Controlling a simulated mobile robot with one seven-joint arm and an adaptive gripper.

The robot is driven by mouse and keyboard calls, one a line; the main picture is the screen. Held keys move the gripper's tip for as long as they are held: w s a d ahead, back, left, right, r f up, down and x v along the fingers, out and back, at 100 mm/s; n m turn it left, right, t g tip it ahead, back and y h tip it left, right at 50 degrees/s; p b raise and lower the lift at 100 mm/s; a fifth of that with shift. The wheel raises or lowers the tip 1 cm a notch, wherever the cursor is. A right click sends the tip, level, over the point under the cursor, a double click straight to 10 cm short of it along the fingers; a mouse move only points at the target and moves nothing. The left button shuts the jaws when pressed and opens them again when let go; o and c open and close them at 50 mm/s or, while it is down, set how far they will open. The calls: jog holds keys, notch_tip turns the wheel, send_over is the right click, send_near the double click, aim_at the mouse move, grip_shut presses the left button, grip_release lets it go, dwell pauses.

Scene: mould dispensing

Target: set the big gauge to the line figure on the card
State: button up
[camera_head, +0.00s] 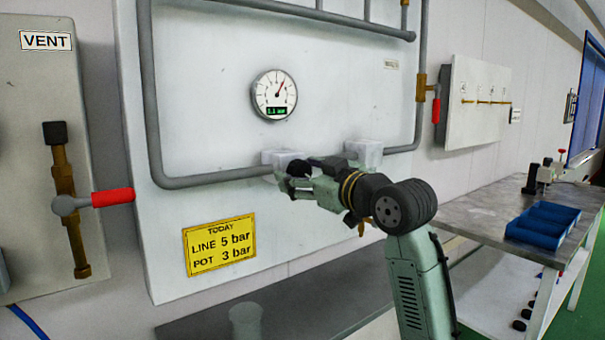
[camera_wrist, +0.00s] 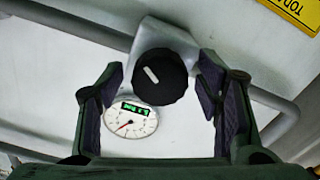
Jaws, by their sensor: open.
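The big gauge (camera_head: 274,95) is a round white dial on the panel, with a red needle and a small green readout; its digits are too small to read surely. It shows upside down in the wrist view (camera_wrist: 131,122). The yellow card (camera_head: 219,245) reads TODAY, LINE 5 bar, POT 3 bar. A black knob (camera_wrist: 160,77) with a white mark sits on a pale block below the gauge. My gripper (camera_head: 305,178) is open at this knob. In the wrist view its fingers (camera_wrist: 162,85) stand on either side of the knob, with gaps visible.
Grey pipes (camera_head: 150,90) frame the panel. A red-handled valve (camera_head: 112,197) is at left, another (camera_head: 436,110) at right. A second pale block (camera_head: 365,152) is behind my arm. A bench (camera_head: 480,215) with a blue tray (camera_head: 540,224) stands at right.

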jog(key=v, duration=1.2)
jog(key=shift+s, duration=0.1)
